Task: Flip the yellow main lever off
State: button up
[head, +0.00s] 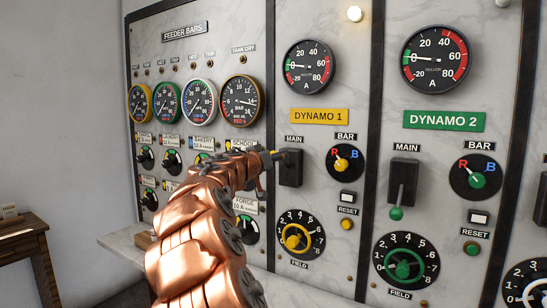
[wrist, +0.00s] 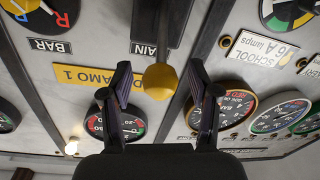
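The yellow main lever has a black housing (head: 290,168) under the MAIN label on the Dynamo 1 panel. In the wrist view, which is upside down, the yellow knob (wrist: 160,82) sits between my open fingers (wrist: 160,70), with a gap on each side.
The yellow BAR selector (head: 341,165), reset button (head: 347,224) and field dial (head: 298,238) are close by. The green main lever (head: 397,213) of Dynamo 2 hangs down to the right. Feeder gauges (head: 240,98) and switches are left. A wooden table (head: 22,225) stands far left.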

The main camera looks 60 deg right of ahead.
grip_shut()
dwell(0.3)
